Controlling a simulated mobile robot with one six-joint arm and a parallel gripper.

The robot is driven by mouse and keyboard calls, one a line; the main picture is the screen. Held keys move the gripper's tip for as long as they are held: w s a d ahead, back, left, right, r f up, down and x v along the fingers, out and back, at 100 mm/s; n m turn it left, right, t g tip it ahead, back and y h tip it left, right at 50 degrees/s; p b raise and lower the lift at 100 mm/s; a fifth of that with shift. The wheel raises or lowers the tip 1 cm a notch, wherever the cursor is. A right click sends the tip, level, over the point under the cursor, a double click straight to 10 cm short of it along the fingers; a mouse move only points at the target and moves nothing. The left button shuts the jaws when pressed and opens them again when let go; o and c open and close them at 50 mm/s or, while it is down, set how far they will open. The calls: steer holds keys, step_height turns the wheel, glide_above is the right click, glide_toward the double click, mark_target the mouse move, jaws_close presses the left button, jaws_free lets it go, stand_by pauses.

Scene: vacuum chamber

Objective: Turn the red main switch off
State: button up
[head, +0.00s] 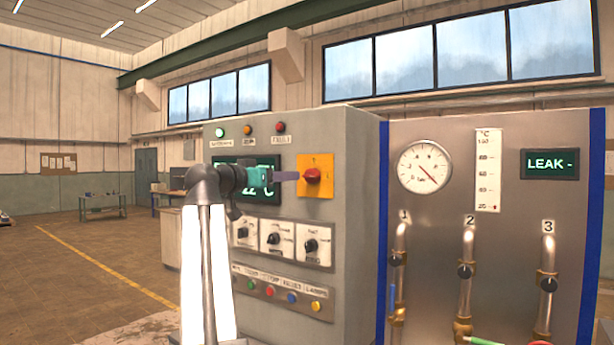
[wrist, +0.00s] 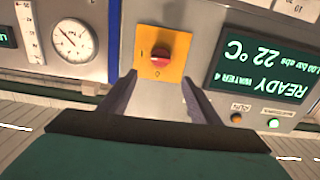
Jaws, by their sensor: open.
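The red main switch (head: 312,175) is a knob on a yellow plate (head: 317,161) on the grey control cabinet's front. In the wrist view the picture is upside down; the red knob (wrist: 157,53) shows near the top centre on its yellow plate (wrist: 175,70), with an "I" mark at the left and an "O" below. My gripper (head: 297,176) is in front of the plate, pointing at the knob. In the wrist view my gripper (wrist: 158,82) is open and empty, its fingers apart and reaching toward either side of the plate. I cannot tell whether either finger touches.
A green display (head: 268,192) lies behind my gripper, partly hidden. Below are three black selector knobs (head: 274,238) and a row of coloured buttons (head: 291,293). Lamps (head: 248,130) sit above. A pressure gauge (head: 424,166) and pipes with valves (head: 466,271) are at the right.

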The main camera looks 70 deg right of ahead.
mark_target(308, 175)
steer(key=p+x, duration=0.3)
steer(key=x, duration=0.9)
steer(key=shift+w+r+p, duration=0.1)
steer(key=shift+p, duration=0.2)
steer(key=shift+s+d, duration=0.25)
steer(key=shift+d, duration=0.45)
steer(key=c, duration=1.1)
steer(key=shift+o, duration=0.2)
